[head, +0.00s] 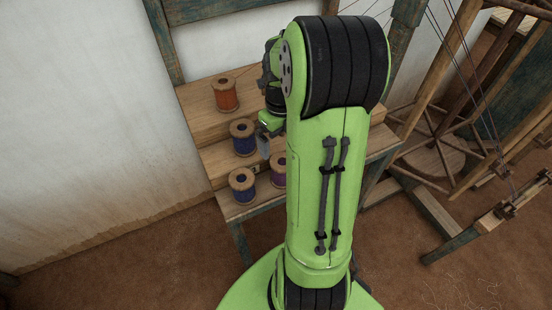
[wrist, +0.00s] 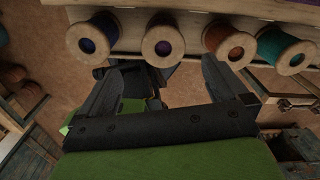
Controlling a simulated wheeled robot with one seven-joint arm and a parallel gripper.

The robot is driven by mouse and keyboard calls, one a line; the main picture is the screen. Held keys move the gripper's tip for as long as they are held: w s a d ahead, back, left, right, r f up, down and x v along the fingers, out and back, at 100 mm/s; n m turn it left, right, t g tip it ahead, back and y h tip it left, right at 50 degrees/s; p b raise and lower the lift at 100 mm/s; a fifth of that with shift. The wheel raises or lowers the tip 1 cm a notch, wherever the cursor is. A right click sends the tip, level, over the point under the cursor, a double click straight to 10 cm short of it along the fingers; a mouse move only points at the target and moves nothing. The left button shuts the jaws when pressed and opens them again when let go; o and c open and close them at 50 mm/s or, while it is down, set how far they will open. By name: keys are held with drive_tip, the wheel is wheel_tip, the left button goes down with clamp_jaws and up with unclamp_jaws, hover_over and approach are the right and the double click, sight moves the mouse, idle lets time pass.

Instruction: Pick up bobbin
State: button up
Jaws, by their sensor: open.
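Several wooden bobbins wound with thread stand on a stepped wooden rack. In the head view an orange bobbin (head: 227,95) is on the top step, a dark blue bobbin (head: 242,138) on the middle step, and a purple-blue bobbin (head: 242,186) on the lowest, beside a purple bobbin (head: 278,171) partly hidden by my arm. The wrist view shows a row with a purple bobbin (wrist: 88,38), another purple one (wrist: 163,42), an orange one (wrist: 229,42) and a teal one (wrist: 285,49). My gripper (wrist: 165,72) is open and empty, its fingers pointing toward this row, apart from the bobbins.
The stepped rack (head: 199,98) stands against a pale wall (head: 80,110). My arm hides the rack's right part. A wooden spinning wheel and loom frame (head: 440,140) stand at right. The brown floor (head: 130,265) at lower left is clear.

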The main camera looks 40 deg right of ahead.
sight(281, 162)
wheel_tip(281, 162, down, 9)
drive_tip(key=shift+s+f+b, duration=0.1)
drive_tip(key=shift+b, duration=1.1)
drive_tip(key=f, duration=0.1)
drive_tip(key=f+b, duration=0.1)
drive_tip(key=f, duration=0.3)
drive_tip(key=shift+d+f+b, duration=0.1)
drive_tip(key=shift+d+b, duration=0.15)
drive_tip(key=shift+b, duration=0.05)
drive_tip(key=shift+s, duration=0.1)
drive_tip(key=shift+c, duration=0.5)
drive_tip(key=c, duration=1)
